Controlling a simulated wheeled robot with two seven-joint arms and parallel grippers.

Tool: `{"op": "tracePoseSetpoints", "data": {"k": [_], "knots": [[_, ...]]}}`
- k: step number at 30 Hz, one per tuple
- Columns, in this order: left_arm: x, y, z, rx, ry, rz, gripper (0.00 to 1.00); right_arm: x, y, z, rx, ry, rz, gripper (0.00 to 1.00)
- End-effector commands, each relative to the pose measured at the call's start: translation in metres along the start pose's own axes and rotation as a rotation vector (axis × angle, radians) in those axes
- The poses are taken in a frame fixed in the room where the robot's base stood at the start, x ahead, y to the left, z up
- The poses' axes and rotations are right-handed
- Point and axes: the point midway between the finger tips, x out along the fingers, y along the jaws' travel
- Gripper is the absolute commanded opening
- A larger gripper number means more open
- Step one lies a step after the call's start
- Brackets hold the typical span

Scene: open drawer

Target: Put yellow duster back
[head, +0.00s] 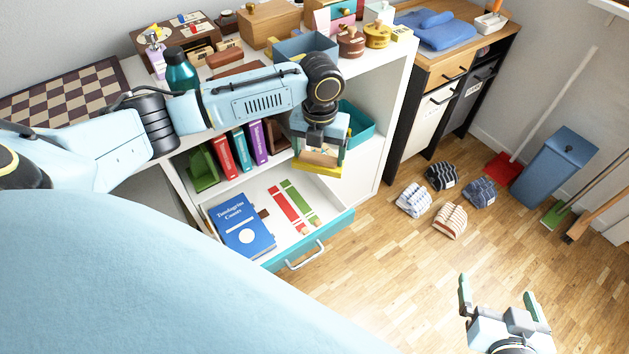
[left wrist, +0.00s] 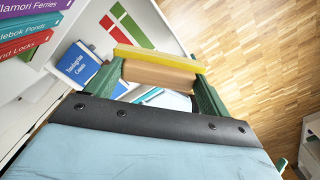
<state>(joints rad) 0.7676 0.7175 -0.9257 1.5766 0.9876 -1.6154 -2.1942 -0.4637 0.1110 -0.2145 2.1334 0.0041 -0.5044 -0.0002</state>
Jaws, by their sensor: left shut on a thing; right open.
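The yellow duster (head: 318,169) is a block with a yellow face and a tan wooden back. My left gripper (head: 320,156) is shut on it and holds it above the open drawer's back right part. In the left wrist view the duster (left wrist: 160,58) lies crosswise between the green fingers. The open drawer (head: 335,229) has a teal front and a white inside. It holds a blue book (head: 242,225) and flat red (head: 285,208) and green (head: 300,200) pieces. My right gripper (head: 498,290) is open and empty over the floor at lower right.
Upright books (head: 240,149) stand on the shelf above the drawer, with a teal bin (head: 355,127) to their right. The white cabinet wall (head: 398,115) rises right of it. Several striped bundles (head: 450,221) lie on the wooden floor. Clear floor lies right of the drawer.

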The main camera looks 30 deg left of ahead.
Motion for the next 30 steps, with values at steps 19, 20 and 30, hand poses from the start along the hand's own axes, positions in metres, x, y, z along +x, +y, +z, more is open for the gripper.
{"op": "tracePoseSetpoints", "data": {"k": [19, 20, 30], "knots": [[0.060, 0.012, 0.018, 0.692, 0.004, -0.011, 0.60, -0.049, -0.007, -0.088, 0.004, 0.340, -0.017, 0.98], [0.063, 0.012, 0.018, 0.692, 0.004, -0.011, 0.60, -0.051, -0.008, -0.093, 0.004, 0.372, -0.020, 0.98], [0.097, 0.012, 0.018, 0.689, 0.004, -0.010, 0.60, -0.083, -0.019, -0.149, 0.019, 0.784, -0.053, 0.98]]}}
